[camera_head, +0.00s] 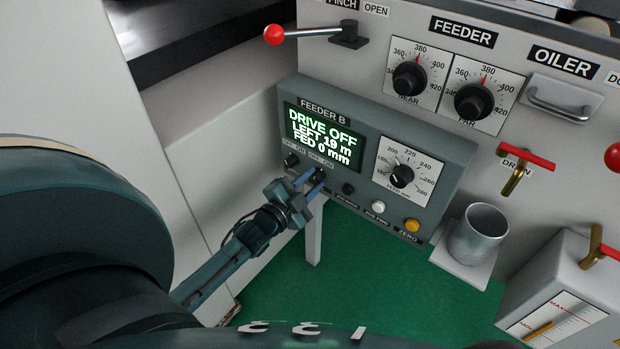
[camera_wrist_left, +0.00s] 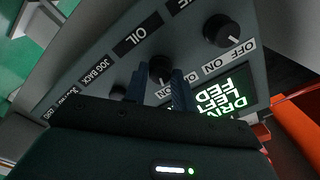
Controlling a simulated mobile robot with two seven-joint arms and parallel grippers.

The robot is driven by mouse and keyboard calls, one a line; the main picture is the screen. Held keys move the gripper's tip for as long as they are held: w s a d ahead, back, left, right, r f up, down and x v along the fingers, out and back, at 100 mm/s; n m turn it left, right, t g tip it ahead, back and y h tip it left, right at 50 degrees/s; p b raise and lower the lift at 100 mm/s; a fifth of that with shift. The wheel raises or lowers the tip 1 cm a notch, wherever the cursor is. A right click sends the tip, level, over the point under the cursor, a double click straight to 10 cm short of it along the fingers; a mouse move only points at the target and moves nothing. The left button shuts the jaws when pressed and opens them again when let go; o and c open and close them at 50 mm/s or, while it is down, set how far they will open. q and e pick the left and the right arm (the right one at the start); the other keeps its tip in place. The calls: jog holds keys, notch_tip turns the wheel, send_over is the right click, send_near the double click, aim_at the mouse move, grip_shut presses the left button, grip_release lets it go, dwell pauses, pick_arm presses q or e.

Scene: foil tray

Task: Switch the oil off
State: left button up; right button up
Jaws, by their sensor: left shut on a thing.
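The grey FEEDER B control box (camera_head: 452,160) has a row of small black knobs and buttons under its display. The oil knob (camera_wrist_left: 160,68) is black, beside the label OIL (camera_wrist_left: 137,36) in the left wrist view. My left gripper (camera_head: 316,183) is at this knob, with its blue fingers on either side of it, shut on it. My right gripper is not in view.
The display (camera_head: 325,135) reads DRIVE OFF, LEFT 19 m, FED 0 mm. Jog and zero buttons (camera_head: 412,225) and a dial (camera_head: 401,176) lie to the right. A red-knobbed lever (camera_head: 275,34) is above; a metal cup (camera_head: 479,235) and red-handled drain valve (camera_head: 525,156) are at right.

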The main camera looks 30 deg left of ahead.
pick_arm(q)
jog(key=n+p, duration=0.1)
jog(key=n, duration=0.1)
jog(key=shift+r+n+p, duration=0.15)
jog(key=shift+n+p, duration=0.2)
jog(key=shift+n, duration=0.45)
jog(key=shift+n+p, duration=0.45)
jog(key=shift+n, duration=0.45)
jog(key=shift+n+p, duration=0.5)
jog(key=shift+n, duration=0.3)
jog(key=shift+n+p, duration=0.3)
jog(key=shift+n, duration=0.9)
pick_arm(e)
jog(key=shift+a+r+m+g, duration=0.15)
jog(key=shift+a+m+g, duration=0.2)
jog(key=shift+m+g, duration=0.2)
pick_arm(q)
jog(key=shift+n, duration=0.3)
